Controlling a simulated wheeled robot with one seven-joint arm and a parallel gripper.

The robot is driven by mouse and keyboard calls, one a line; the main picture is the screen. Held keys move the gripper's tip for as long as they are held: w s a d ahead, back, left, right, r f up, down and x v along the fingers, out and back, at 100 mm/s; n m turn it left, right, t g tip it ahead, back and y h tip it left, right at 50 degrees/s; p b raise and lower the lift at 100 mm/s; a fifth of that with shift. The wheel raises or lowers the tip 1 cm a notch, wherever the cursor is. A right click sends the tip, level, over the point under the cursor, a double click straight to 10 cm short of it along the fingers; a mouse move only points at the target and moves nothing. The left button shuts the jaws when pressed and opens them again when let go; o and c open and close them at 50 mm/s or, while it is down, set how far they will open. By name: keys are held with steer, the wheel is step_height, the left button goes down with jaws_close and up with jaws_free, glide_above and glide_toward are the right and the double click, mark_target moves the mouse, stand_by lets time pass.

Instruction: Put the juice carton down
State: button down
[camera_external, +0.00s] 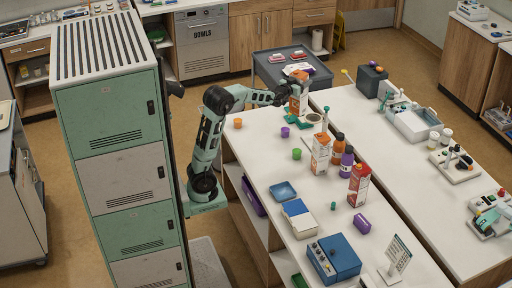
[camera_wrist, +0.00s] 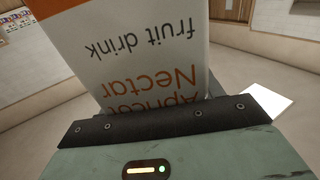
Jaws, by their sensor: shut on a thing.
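My gripper (camera_external: 287,97) is at the far end of the white table (camera_external: 262,155), shut on an orange and white juice carton (camera_external: 299,92). In the wrist view the carton (camera_wrist: 135,45) fills the upper middle, its print "Apricot Nectar fruit drink" upside down in the picture. The carton looks roughly upright in the external view, just over or at a green item (camera_external: 296,120) on the table. I cannot tell whether its base touches anything. The fingertips are hidden behind the carton and the jaw edge.
A similar orange and white carton (camera_external: 320,154), orange (camera_external: 337,149) and purple (camera_external: 346,162) bottles and a red carton (camera_external: 358,186) stand nearer. Small cups (camera_external: 285,132) stand close by. A dark cart (camera_external: 265,72) is behind. The table's left side has bare space.

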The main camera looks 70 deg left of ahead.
steer(key=s+a+n+g+y, duration=0.1)
steer(key=s+a, duration=0.3)
steer(key=a, duration=0.4)
steer(key=s+a+n+g+y+b, duration=0.15)
steer(key=s+a, duration=0.25)
steer(key=a, duration=0.4)
steer(key=s+a+n+g+y+p, duration=0.15)
steer(key=s+a, duration=0.25)
steer(key=a, duration=0.4)
step_height(320, 180, down, 28)
steer(key=shift+w+d+f, duration=0.2)
steer(key=shift+d, duration=0.1)
steer(key=shift+f+b, duration=0.2)
steer(key=shift+b, duration=0.25)
steer(key=shift+c, duration=1.4)
jaws_free()
steer(key=shift+f, duration=0.1)
steer(key=b+v, duration=0.1)
steer(key=v, duration=1.1)
steer(key=shift+b, duration=0.3)
